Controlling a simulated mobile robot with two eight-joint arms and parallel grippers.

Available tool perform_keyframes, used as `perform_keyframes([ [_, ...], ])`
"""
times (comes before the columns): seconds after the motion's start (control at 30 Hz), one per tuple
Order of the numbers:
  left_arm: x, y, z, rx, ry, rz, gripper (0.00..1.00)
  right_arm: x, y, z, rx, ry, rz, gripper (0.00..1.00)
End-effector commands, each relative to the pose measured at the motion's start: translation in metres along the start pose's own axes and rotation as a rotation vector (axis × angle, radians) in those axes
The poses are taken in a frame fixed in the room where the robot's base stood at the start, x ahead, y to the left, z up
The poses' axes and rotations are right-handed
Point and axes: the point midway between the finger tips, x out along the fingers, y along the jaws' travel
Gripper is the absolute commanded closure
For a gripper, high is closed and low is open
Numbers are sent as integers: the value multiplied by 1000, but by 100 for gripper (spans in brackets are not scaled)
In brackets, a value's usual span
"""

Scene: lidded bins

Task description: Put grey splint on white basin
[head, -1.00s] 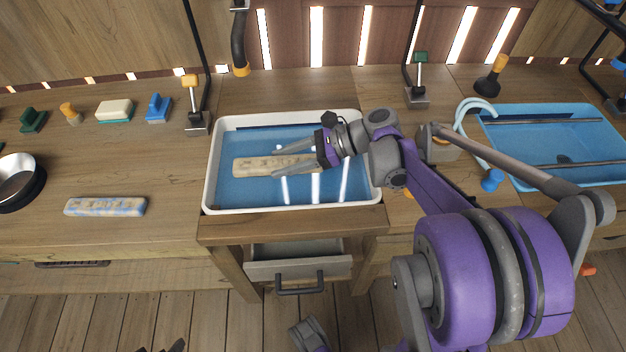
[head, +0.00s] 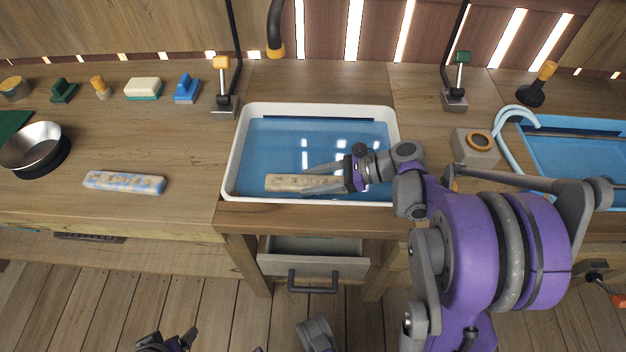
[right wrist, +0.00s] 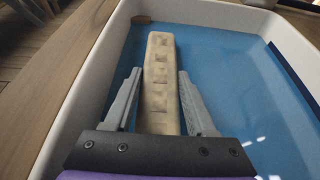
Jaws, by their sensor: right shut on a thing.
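The splint (head: 285,182) is a pale beige-grey bar with a row of shallow square marks. My right gripper (head: 304,180) is shut on it, with one finger along each long side. The right wrist view also shows the splint (right wrist: 161,75) between the fingers (right wrist: 160,88). They are within the outline of the white basin (head: 231,160), near its front wall. I cannot tell whether the splint touches the basin floor. The basin has a white rim and a blue inside. My left gripper (head: 168,343) shows only partly at the bottom edge, its jaws unclear.
A blue-and-beige bar (head: 125,183) lies on the counter to the left, near a metal bowl (head: 32,147). Several brushes and blocks line the back. A blue basin (head: 575,155) is at the right. A partly open drawer (head: 313,262) sits below the white basin.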

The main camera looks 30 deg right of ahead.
Motion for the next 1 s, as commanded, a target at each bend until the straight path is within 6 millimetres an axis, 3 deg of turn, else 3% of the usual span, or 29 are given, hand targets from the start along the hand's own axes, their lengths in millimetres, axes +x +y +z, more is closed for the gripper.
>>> perform_keyframes([
  [0.57,9,0,3,0,-3,0,15,4,0,-10,0,0,-1,100],
  [0.6,8,0,3,0,-3,0,15,4,0,-10,0,0,0,41],
  [0.77,8,0,3,0,-3,0,15,4,0,-10,0,0,-1,14],
  [1.0,8,0,3,0,-3,0,15,4,0,-10,0,0,0,14],
])
